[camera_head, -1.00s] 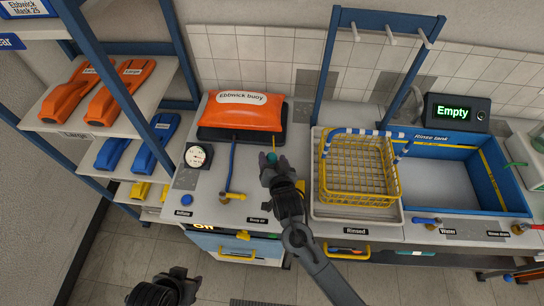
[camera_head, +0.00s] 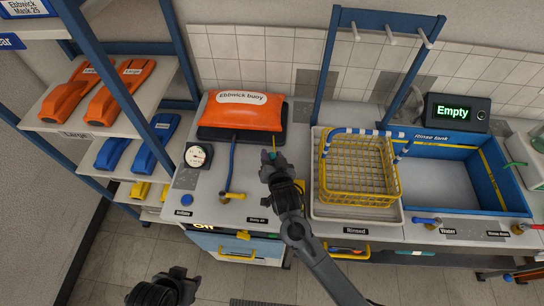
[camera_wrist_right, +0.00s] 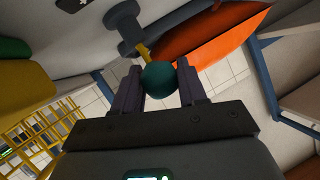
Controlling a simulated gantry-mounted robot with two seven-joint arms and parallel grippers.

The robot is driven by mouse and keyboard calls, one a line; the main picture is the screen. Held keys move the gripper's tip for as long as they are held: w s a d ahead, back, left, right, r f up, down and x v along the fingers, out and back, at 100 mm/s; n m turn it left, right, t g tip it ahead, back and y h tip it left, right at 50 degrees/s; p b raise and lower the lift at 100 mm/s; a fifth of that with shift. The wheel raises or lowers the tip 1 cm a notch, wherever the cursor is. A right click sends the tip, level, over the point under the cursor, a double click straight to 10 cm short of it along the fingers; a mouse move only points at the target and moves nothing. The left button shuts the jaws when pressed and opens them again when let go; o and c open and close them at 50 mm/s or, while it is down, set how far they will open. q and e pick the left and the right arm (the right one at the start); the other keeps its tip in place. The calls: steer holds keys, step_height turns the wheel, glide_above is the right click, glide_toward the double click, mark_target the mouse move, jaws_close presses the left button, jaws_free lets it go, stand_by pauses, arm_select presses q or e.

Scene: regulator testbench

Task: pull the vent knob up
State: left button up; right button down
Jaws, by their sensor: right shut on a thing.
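The vent knob (camera_wrist_right: 160,77) is a dark teal ball on a yellow stem, which joins a grey fitting in the right wrist view. My right gripper (camera_wrist_right: 158,82) is shut on the ball, one dark finger on each side. In the head view the right gripper (camera_head: 271,162) is over the bench in front of the orange buoy and mostly hides the knob. My left gripper (camera_head: 178,276) is low at the bottom left, away from the bench; its jaw state is unclear.
The orange Ebbwick buoy (camera_head: 242,108) lies behind, with a blue hose (camera_head: 232,165) in front. A round gauge (camera_head: 198,156) and a yellow valve handle (camera_head: 233,195) are to the left. The yellow basket (camera_head: 357,170) stands close on the right, beside the blue rinse tank (camera_head: 510,180).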

mark_target(272, 156)
steer(key=shift+a+r+p, duration=0.1)
steer(key=shift+r+p, duration=1.45)
steer(key=shift+r, duration=0.2)
steer(key=c, duration=0.7)
jaws_free()
steer(key=shift+c, duration=0.2)
steer(key=shift+s, duration=0.1)
steer(key=v, duration=1)
steer(key=shift+s+b, duration=0.3)
steer(key=shift+b, duration=0.1)
